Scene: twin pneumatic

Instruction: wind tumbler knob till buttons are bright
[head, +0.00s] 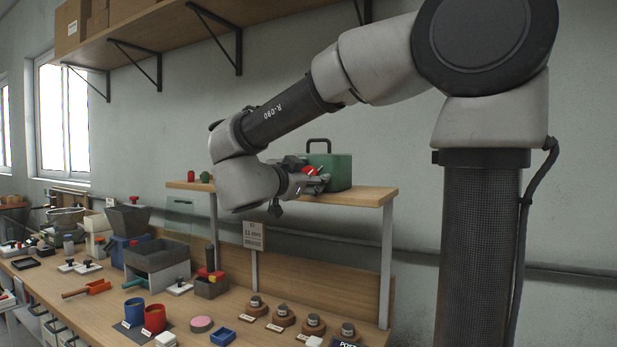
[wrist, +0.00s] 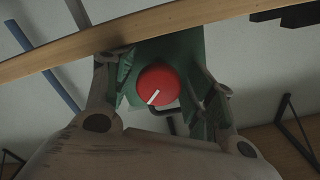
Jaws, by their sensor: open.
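A red round knob (wrist: 158,85) with a white pointer line sits on a green housing (wrist: 185,52). In the head view this is a green box (head: 339,170) with a dark handle on the wooden shelf, and the red knob (head: 310,170) shows at its left side, partly behind my gripper. My gripper (wrist: 163,82) is open, with one finger on each side of the knob. Gaps show between the fingers and the knob. The pointer line slants towards the lower left in the wrist view. I cannot make out the buttons or their shine.
A red and a green small object (head: 206,177) stand at the shelf's left end. The shelf board (head: 370,194) runs under the box. The bench below holds a red mug (head: 155,318), a blue mug (head: 134,311), a grey bin (head: 157,256) and several round pieces. A bracketed shelf hangs above.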

